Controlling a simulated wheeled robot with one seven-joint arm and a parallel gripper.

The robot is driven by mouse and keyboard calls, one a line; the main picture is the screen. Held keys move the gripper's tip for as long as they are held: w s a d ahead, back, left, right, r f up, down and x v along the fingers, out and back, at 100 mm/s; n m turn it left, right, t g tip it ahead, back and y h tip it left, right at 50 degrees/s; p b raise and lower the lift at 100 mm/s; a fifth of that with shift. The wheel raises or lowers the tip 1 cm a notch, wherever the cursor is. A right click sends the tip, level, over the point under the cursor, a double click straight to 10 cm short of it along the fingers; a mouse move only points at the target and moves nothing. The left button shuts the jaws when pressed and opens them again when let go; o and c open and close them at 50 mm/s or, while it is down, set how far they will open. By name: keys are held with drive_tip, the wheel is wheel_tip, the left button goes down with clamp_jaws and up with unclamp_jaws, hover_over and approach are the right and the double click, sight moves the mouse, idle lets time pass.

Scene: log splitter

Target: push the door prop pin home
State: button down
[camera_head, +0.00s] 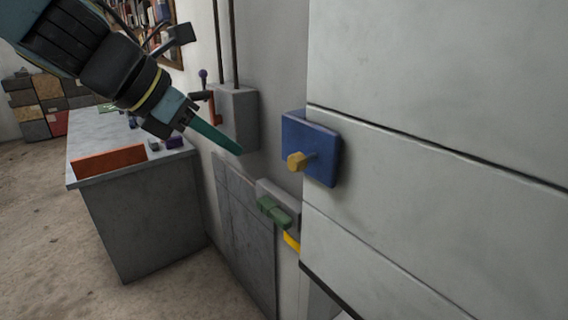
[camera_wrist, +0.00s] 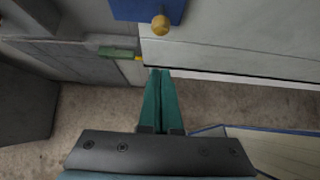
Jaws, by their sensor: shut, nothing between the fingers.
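A yellow pin with a knobbed end (camera_head: 298,161) sticks out of a blue block (camera_head: 325,150) on the edge of the light grey panel; it looks like the prop pin, though no label shows. In the wrist view the yellow knob (camera_wrist: 160,24) and blue block (camera_wrist: 130,9) are at the top, beyond my fingertips. My gripper (camera_head: 238,150) has teal fingers closed together and empty. In the head view its tips are left of the blue block, apart from the pin. The closed fingers also show in the wrist view (camera_wrist: 165,73). How deep the pin sits is hidden.
A green handle (camera_head: 272,211) on a grey bracket and a yellow piece (camera_head: 292,242) lie below the blue block. A grey box with a red lever (camera_head: 236,116) is on the wall behind. A workbench (camera_head: 135,165) stands left; bare floor shows at lower left.

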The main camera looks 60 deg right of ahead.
sight(293, 155)
drive_tip(key=shift+d+r+x, duration=0.3)
drive_tip(key=shift+x, duration=1.65)
drive_tip(key=shift+d+r+x, duration=0.35)
drive_tip(key=shift+x, duration=1.65)
drive_tip(key=shift+d+r+x, duration=0.3)
drive_tip(key=shift+x, duration=1.65)
drive_tip(key=shift+s, duration=0.2)
drive_tip(key=shift+s+d+r, duration=0.1)
drive_tip(key=shift+s+d, duration=0.15)
drive_tip(key=shift+d, duration=0.45)
drive_tip(key=shift+s+d, duration=0.2)
drive_tip(key=shift+d, duration=0.45)
drive_tip(key=shift+p, duration=0.3)
